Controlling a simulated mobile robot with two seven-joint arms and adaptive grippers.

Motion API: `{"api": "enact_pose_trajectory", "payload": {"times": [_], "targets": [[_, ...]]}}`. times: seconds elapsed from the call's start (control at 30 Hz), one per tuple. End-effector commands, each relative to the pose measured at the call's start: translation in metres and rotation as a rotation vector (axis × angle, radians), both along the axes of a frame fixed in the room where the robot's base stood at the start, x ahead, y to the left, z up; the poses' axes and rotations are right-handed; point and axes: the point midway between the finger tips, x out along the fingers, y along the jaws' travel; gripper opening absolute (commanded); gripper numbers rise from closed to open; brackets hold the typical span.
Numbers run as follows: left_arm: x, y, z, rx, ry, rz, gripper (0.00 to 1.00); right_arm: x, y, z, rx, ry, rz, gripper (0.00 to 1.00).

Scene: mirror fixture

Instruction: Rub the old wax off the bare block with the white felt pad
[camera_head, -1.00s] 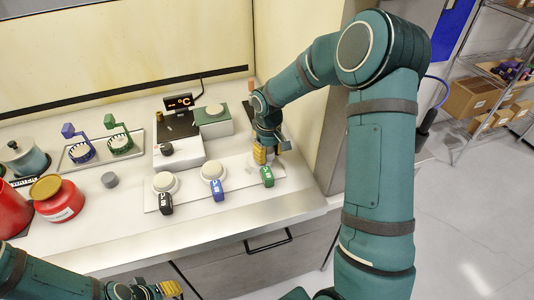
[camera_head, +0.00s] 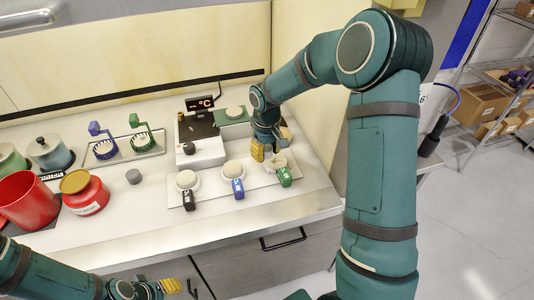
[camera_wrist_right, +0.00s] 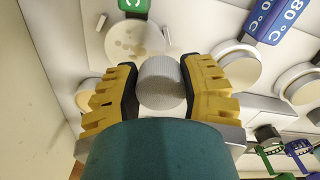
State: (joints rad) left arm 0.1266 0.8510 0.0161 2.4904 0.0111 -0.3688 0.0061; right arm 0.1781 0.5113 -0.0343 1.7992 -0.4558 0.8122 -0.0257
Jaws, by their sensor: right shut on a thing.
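My right gripper (camera_head: 268,151) is shut on the white felt pad, a pale grey-white cylinder (camera_wrist_right: 162,82) between its yellow fingers in the wrist view. It is over the right end of the light plate (camera_head: 212,189). The bare block (camera_wrist_right: 135,38), pale and round with a few darker spots, lies by the green tag (camera_head: 284,176). The pad overlaps its edge in the wrist view; I cannot tell whether they touch. My left gripper (camera_head: 170,287) is at the bottom edge of the head view, partly cut off.
Two round cream blocks (camera_head: 187,179) (camera_head: 233,169) stand on the plate by black and blue tags. Behind are a white device (camera_head: 201,149) and a green box (camera_head: 234,131). Red pots (camera_head: 85,195) and a grey cylinder (camera_head: 133,176) are left. The front counter is clear.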

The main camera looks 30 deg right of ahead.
Motion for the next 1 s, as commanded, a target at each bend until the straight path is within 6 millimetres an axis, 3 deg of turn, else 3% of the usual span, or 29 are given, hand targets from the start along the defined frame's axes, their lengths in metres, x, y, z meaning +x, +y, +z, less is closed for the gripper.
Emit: {"api": "enact_pose_trajectory", "payload": {"times": [0.4, 1.0], "targets": [[0.006, 0.002, 0.028, 0.002, -0.015, 0.012, 0.47, 0.001, 0.002, 0.039, -0.001, 0.0, 0.001, 0.03], [0.006, 0.002, 0.029, 0.002, -0.015, 0.013, 0.47, 0.001, 0.003, 0.04, 0.0, 0.001, 0.0, 0.03]]}}
